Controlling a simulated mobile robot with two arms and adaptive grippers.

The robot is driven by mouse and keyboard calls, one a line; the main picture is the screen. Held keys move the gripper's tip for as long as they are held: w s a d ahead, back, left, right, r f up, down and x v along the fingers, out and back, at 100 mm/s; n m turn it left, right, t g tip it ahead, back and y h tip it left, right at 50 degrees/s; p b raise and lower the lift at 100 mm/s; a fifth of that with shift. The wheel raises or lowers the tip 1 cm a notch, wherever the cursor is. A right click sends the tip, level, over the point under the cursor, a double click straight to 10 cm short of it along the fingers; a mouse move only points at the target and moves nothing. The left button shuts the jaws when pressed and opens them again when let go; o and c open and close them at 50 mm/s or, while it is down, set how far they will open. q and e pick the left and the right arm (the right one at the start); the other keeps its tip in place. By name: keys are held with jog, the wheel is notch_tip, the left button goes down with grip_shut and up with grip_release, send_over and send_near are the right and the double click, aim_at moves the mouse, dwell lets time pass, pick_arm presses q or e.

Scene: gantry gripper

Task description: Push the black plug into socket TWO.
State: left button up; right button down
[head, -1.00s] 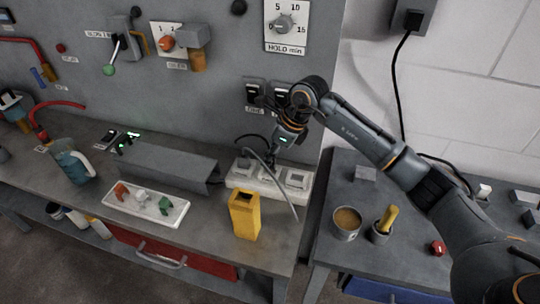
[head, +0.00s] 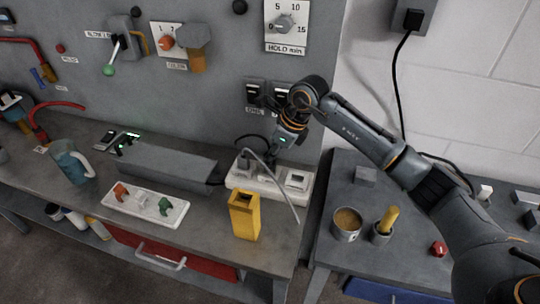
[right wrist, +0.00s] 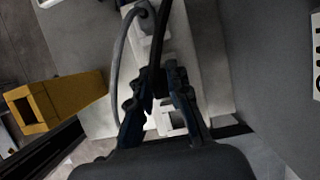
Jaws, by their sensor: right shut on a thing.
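A white socket strip (head: 238,182) lies on the bench's right part. A grey plug (head: 245,160) with a grey cable sits at its left end; it also shows in the right wrist view (right wrist: 146,20). My right gripper (head: 276,153) is low over the strip's middle, pointing down. In the right wrist view my right gripper (right wrist: 163,84) is shut on a dark thing, which appears to be the black plug (right wrist: 157,52) with its black cable. The fingers hide most of it, and I cannot tell whether it touches a socket. My left gripper is out of view.
A yellow open box (head: 244,215) stands just in front of the strip. A grey cover (head: 165,165) and a white tray (head: 120,208) lie to the left. Black switches (head: 254,92) are on the wall behind my right arm. A gap separates the right-hand table (head: 330,200).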

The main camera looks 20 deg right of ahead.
dwell(0.4)
jog(key=shift+f+b, duration=1.5)
jog(key=shift+b, duration=0.1)
jog(key=c, duration=1.2)
grip_release()
jog(key=shift+r, duration=0.15)
jog(key=v, duration=1.2)
jog(key=shift+d, duration=0.1)
